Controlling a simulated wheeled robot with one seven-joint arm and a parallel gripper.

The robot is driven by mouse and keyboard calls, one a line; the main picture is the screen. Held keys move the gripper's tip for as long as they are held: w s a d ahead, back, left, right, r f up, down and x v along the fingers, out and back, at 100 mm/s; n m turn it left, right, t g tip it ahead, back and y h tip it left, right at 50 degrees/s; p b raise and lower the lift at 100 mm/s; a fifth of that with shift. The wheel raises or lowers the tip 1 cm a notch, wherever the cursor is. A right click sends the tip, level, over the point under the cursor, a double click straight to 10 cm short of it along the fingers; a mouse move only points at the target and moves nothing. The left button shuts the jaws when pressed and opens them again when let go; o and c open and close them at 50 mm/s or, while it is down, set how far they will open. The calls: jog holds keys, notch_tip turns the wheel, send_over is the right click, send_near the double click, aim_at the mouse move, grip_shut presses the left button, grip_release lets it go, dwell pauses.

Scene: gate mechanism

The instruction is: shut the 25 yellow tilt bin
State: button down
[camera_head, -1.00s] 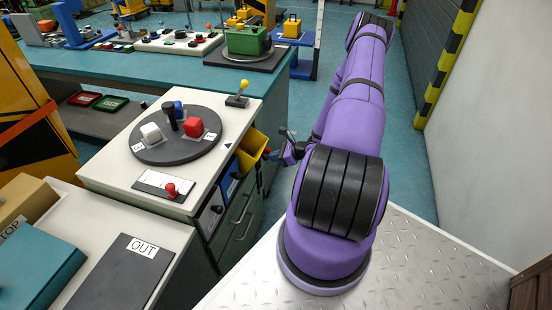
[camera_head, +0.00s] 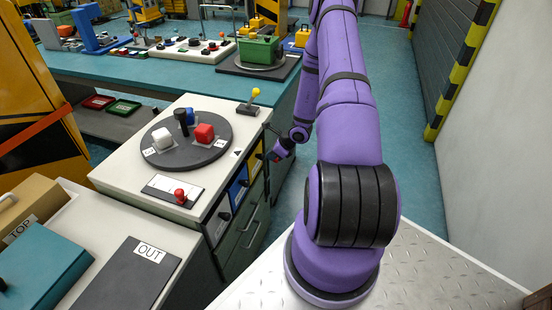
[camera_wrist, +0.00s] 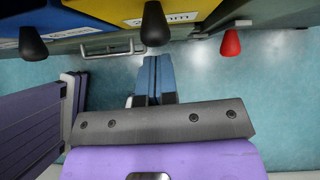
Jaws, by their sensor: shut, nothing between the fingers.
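The yellow tilt bin (camera_head: 257,162) is in the side of the white-topped cabinet, at the far end of a row of bins. Its front now looks upright and about flush with the blue bin (camera_head: 239,189) beside it. In the wrist view the yellow front (camera_wrist: 125,10) fills the top middle, with a black knob (camera_wrist: 155,24) and a white label partly hidden by the knob. My gripper (camera_wrist: 153,62) is shut and empty, its fingertips just below that knob; I cannot tell whether they touch. In the head view my gripper (camera_head: 272,156) is beside the yellow bin, partly unclear.
A grey bin (camera_head: 218,222) and drawers with bar handles (camera_head: 250,226) are nearer on the same cabinet side. A red knob (camera_wrist: 231,43) is right of my gripper in the wrist view. A yellow-knobbed lever (camera_head: 250,102) stands on the cabinet top. Teal floor lies beyond.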

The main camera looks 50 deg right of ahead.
jog(key=shift+w+a+r, duration=0.25)
jog(key=shift+w, duration=0.35)
dwell(0.5)
jog(key=s+f+v, duration=0.1)
jog(key=v, duration=1.2)
jog(key=shift+d, duration=0.25)
jog(key=shift+r, duration=0.1)
